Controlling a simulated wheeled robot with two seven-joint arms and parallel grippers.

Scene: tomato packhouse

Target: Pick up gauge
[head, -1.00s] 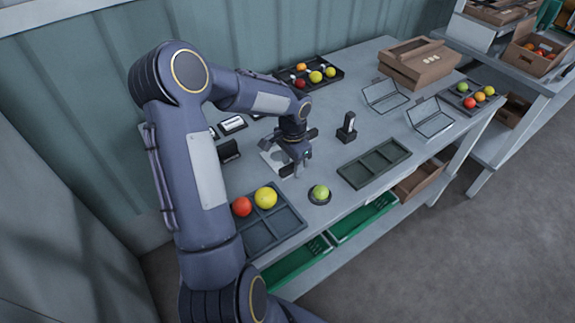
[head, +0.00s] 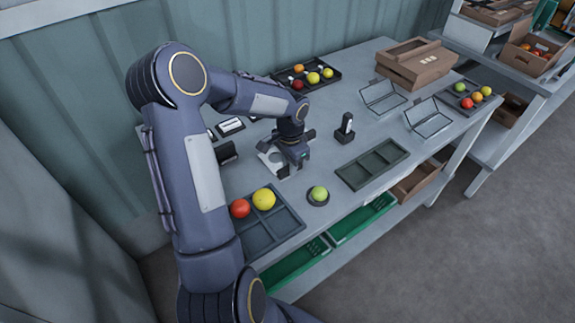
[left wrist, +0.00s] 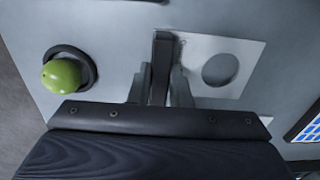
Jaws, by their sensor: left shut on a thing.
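The gauge is a pale flat plate with a round hole (left wrist: 245,58) and a dark upright handle (left wrist: 162,62) at its edge. In the head view its plate (head: 270,157) lies on the grey table, partly covered by my left gripper (head: 290,170). In the left wrist view my left gripper (left wrist: 158,90) has its two fingers on either side of the handle, shut on it. The plate appears at or very near the table surface; I cannot tell if it is clear of it. My right gripper is not in view.
A green tomato (head: 319,193) sits on a dark round holder just in front. A divided tray (head: 283,225) with red and yellow tomatoes is front left. An empty dark tray (head: 372,165) and an upright dark device (head: 345,130) stand to the right.

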